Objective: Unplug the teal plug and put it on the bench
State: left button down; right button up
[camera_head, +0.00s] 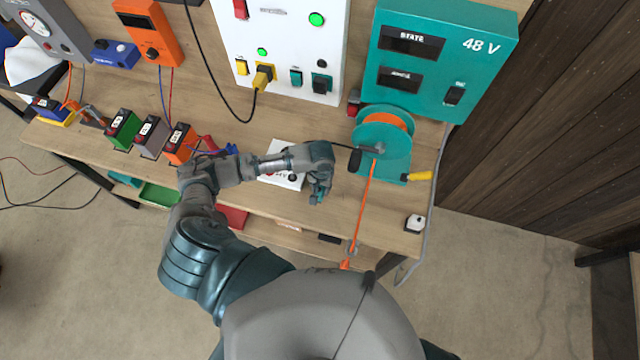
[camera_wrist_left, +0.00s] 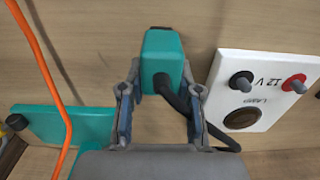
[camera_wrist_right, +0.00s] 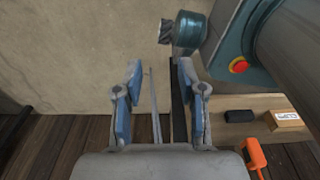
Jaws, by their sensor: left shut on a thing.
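The teal plug (camera_wrist_left: 163,55) is between the two fingers of my left gripper (camera_wrist_left: 161,78), which is shut on it. A black cable runs from the plug toward the lower right in the left wrist view. In the head view the left gripper (camera_head: 318,194) points down over the wooden bench (camera_head: 335,222), near its front edge, and only a little teal shows there. I cannot tell whether the plug touches the bench top. My right gripper (camera_wrist_right: 160,75) is open and empty in the right wrist view, and it is outside the head view.
The teal reel (camera_head: 395,150) with orange cord stands right of the left gripper. A white 12 V lamp panel (camera_wrist_left: 262,92) lies beside the plug. The white socket panel (camera_head: 285,45) and teal 48 V box (camera_head: 440,50) stand behind. Some bench near the front edge is bare.

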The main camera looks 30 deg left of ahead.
pick_arm(q)
jog(key=shift+a+f, duration=0.15)
jog(key=shift+f, duration=0.1)
pick_arm(e)
jog(key=shift+s, duration=0.55)
pick_arm(q)
jog(key=shift+f, duration=0.2)
pick_arm(e)
jog(key=shift+f, duration=0.1)
pick_arm(q)
jog(key=c, duration=0.7)
grip_release()
pick_arm(e)
jog(key=shift+w+d, duration=0.1)
jog(key=shift+w, duration=0.1)
